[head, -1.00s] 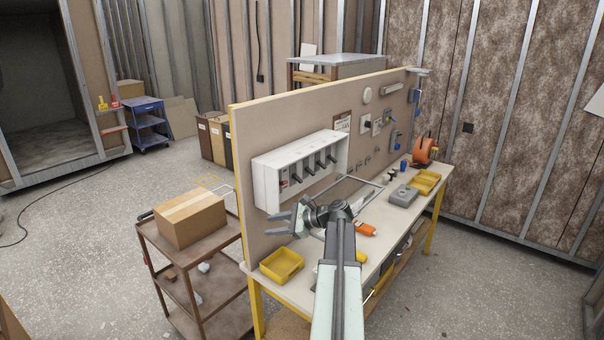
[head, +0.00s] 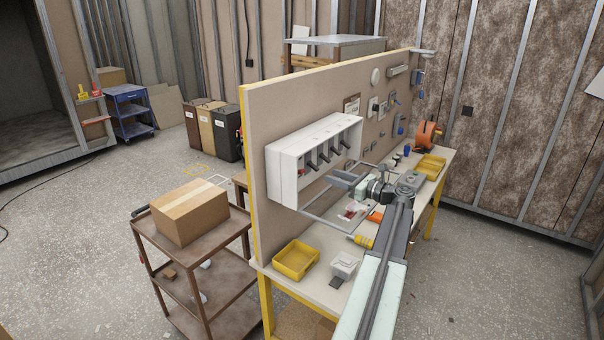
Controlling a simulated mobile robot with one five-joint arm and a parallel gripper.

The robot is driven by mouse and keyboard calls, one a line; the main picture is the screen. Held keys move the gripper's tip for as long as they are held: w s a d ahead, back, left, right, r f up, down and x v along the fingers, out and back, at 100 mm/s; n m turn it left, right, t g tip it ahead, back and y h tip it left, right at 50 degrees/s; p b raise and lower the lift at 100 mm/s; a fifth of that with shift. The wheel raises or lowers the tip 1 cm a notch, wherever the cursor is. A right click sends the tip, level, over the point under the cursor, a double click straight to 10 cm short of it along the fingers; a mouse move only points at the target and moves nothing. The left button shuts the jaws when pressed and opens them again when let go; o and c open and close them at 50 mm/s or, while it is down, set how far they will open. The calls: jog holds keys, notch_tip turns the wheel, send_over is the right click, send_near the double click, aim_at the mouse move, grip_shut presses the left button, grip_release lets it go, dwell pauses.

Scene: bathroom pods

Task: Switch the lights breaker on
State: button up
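A white breaker box (head: 284,178) is fixed to the near face of the beige partition board. Several dark breaker levers (head: 323,154) stand in a row along its front. Their labels are too small to read, so I cannot tell which is the lights breaker or which levers are on. A grey-framed cover (head: 318,216) hangs open below the box, over the bench. The fingers look apart and empty. I see no contact with a lever.
The workbench (head: 318,291) holds a yellow bin (head: 296,260), a small white device (head: 344,264), and an orange reel (head: 428,134) at the far end. A brown cart (head: 158,232) with a cardboard box (head: 189,211) stands left. Open floor lies further left.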

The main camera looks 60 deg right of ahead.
aim_at(317, 171)
jog(key=shift+d+r, duration=0.1)
jog(key=w, duration=0.8)
grip_shut()
